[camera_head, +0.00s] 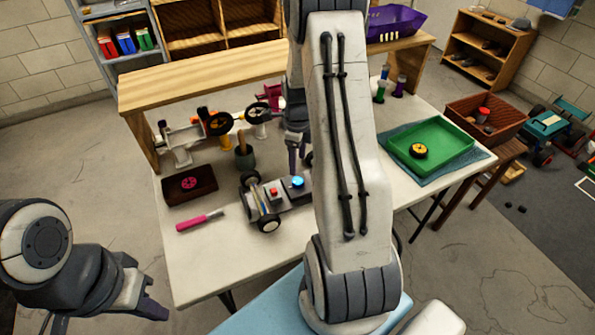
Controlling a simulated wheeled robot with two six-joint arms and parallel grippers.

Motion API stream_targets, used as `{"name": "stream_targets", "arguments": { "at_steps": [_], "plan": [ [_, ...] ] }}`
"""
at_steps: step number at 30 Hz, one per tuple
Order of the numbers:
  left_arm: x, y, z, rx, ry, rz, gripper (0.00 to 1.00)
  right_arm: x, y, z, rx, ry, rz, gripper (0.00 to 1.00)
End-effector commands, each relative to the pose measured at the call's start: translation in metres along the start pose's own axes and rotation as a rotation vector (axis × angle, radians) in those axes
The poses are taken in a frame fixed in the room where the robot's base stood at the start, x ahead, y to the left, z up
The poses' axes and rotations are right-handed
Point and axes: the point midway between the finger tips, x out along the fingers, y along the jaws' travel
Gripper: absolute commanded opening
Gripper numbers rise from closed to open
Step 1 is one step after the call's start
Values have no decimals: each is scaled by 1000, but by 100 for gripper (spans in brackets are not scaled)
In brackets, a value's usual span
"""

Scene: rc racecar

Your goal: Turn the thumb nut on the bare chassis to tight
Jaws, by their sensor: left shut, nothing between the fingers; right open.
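The bare chassis (262,206) sits on the white table, with dark wheels, a small red part (273,191) and a round blue knob (297,182) on top. I cannot tell for sure which part is the thumb nut. My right gripper (294,164) points down just behind the blue knob; it is open, and contact with the chassis cannot be made out. My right arm hides the chassis's right end. My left gripper (156,306) is shut and empty, off the table's front left corner, well away from the chassis.
A pink-handled screwdriver (199,221) and a dark box (188,190) lie left of the chassis. A stand with wheels (180,141) is behind. The table's front left is clear.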

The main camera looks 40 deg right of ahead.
Motion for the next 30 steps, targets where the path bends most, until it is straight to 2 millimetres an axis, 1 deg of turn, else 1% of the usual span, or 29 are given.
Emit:
{"name": "stream_targets", "arguments": {
  "at_steps": [1,3,6,25,26,28,29,30],
  "plan": [
    [1,0,0,0,0,0,0,-8,-1,0,0,-2,-3,74],
    [2,0,0,0,0,0,0,-16,-1,0,0,-1,-2,74],
    [2,0,0,0,0,0,0,-23,0,0,0,-1,-1,74],
    [2,0,0,0,0,0,0,-26,2,2,-14,0,0,74],
    [2,0,0,0,0,0,0,-28,4,4,-34,-1,-1,74],
    [2,0,0,0,0,0,0,-36,17,16,-131,-5,-3,74],
    [2,0,0,0,0,0,0,-40,26,22,-198,-6,-3,74],
    [2,0,0,0,0,0,0,-49,42,34,-312,-10,-6,74]
  ]
}}
